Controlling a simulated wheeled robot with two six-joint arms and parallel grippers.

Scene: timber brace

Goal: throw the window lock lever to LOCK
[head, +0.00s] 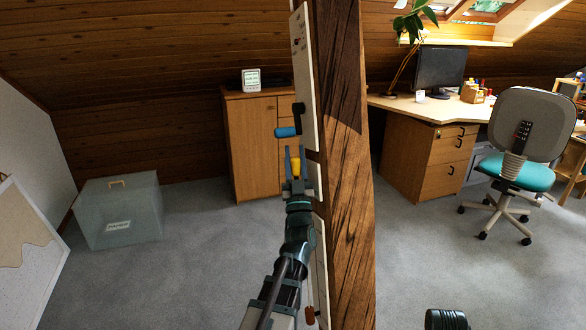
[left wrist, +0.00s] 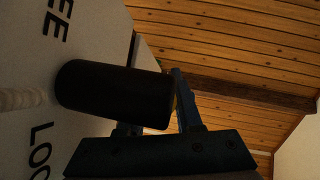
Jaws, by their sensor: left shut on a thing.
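In the left wrist view a dark, shaded cylinder (left wrist: 115,95) lies close by the fingers (left wrist: 160,110), between lettering that ends in "EE" and lettering that starts "LOC". Part of the lettering and the lever's pivot are hidden. My right gripper is not in view.
A blue-handled crank (head: 287,132) sits just above my left gripper. The timber post (head: 345,200) stands directly to its right. A red handle (head: 310,315) is low on the post. A cabinet (head: 252,150) and a clear bin (head: 118,212) stand behind; carpet is open at left.

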